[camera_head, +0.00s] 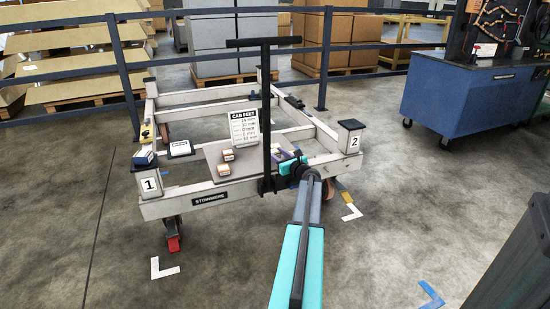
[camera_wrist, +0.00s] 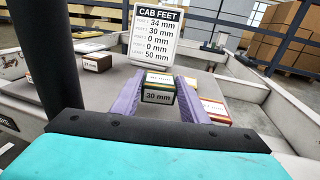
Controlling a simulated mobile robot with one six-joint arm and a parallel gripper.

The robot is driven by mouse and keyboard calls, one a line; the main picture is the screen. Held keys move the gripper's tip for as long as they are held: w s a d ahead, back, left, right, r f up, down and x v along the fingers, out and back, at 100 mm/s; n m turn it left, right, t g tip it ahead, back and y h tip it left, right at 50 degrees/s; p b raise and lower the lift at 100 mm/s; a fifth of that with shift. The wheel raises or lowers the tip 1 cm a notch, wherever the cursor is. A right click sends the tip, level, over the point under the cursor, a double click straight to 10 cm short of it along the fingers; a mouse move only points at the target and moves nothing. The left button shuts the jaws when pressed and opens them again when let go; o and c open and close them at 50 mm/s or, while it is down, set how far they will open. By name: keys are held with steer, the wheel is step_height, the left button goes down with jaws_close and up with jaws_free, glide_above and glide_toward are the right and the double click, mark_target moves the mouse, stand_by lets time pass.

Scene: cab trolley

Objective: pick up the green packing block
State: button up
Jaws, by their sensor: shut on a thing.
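The green packing block (camera_wrist: 158,96) is in the middle of the wrist view, with a dark front face marked "30 mm" and green along its edges. My gripper (camera_wrist: 162,83) has purple fingers, one on each side of this block, and is shut on it. Whether the block is clear of the grey tray below cannot be told. In the head view my gripper (camera_head: 290,160) is over the right end of the tray; the held block is hardly visible there.
The grey tray (camera_head: 210,156) on the white trolley frame carries other blocks: one marked "27 mm" (camera_wrist: 97,63) left and an orange-edged one (camera_wrist: 215,108) close right of my fingers. A dark upright post (camera_wrist: 40,55) and the "CAB FEET" sign (camera_wrist: 157,35) stand close by.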

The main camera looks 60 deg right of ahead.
mark_target(277, 154)
step_height(277, 154, up, 7)
steer(key=p, duration=0.2)
steer(key=shift+r+p, duration=0.2)
steer(key=shift+p, duration=0.2)
steer(key=shift+s, duration=0.1)
stand_by(0.3)
